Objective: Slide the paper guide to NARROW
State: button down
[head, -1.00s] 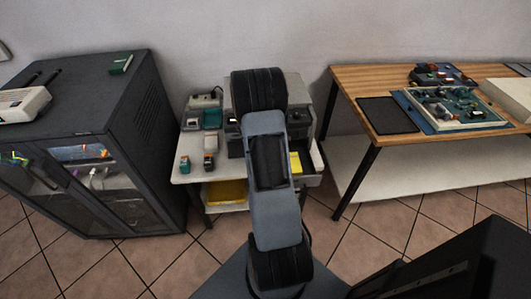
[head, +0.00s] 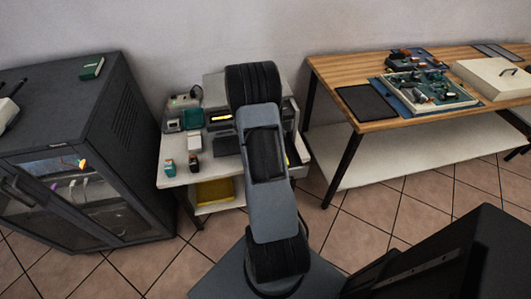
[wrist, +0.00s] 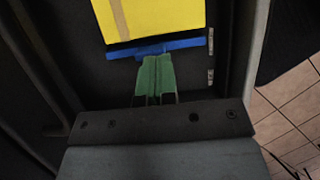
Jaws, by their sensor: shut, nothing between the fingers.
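The paper guide (wrist: 165,47) is a blue bar across the dark tray (wrist: 88,65) in the wrist view, with a small blue tab at its middle. It lies along the near edge of the yellow paper (wrist: 160,15). My gripper (wrist: 155,72) shows green fingers, closed together with nothing between them. Their tips are right at the near side of the guide's tab; I cannot tell whether they touch it. In the head view the arm hides the gripper and guide. The grey printer (head: 214,90) is partly hidden behind the arm.
Two small pale marks (wrist: 211,75) sit on the tray's right side, too small to read. Small boxes (head: 193,118) stand left of the printer. A dark cabinet (head: 95,140) is on the left and a wooden workbench (head: 385,122) on the right.

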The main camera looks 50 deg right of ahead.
jog(key=shift+a, duration=0.1)
jog(key=p+v, duration=0.8)
jog(key=v, duration=0.2)
